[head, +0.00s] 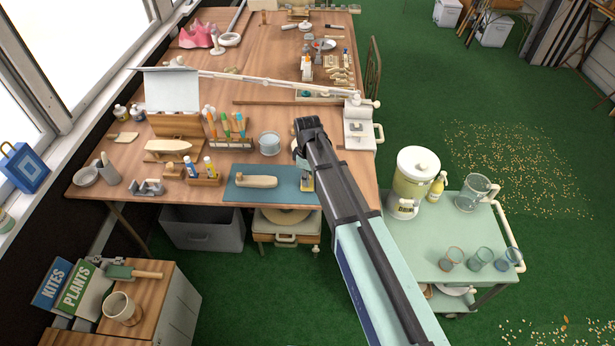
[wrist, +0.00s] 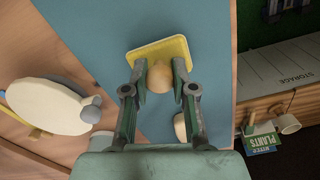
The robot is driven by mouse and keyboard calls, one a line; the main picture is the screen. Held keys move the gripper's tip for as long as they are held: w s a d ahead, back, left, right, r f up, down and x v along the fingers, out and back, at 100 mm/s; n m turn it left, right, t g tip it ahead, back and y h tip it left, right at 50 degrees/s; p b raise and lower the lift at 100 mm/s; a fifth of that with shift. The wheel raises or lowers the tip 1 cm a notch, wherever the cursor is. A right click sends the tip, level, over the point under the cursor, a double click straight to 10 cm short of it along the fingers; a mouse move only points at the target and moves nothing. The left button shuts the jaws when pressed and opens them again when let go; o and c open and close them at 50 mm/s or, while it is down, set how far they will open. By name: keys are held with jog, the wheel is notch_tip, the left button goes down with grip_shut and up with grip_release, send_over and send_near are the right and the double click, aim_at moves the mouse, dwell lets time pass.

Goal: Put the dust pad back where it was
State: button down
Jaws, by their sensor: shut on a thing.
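The dust pad is a flat yellow pad with a rounded tan knob. In the wrist view the pad (wrist: 160,52) lies between my fingertips, and my gripper (wrist: 160,72) is shut on its knob. In the head view the pad (head: 307,186) shows at the right end of the blue mat (head: 240,193), partly behind my arm; the gripper's fingers are largely hidden there. The mat also fills the middle of the wrist view (wrist: 105,30). I cannot tell whether the pad touches the mat or is just above it.
A pale wooden piece (head: 257,182) lies on the mat, left of the pad. A trolley (head: 445,238) with a dispenser and glasses stands right of the bench.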

jog(key=shift+f, duration=0.15)
jog(key=c, duration=0.9)
grip_release()
jog(key=shift+c, duration=0.2)
notch_tip(320, 180, up, 12)
jog(key=b, duration=0.3)
jog(key=shift+r, duration=0.2)
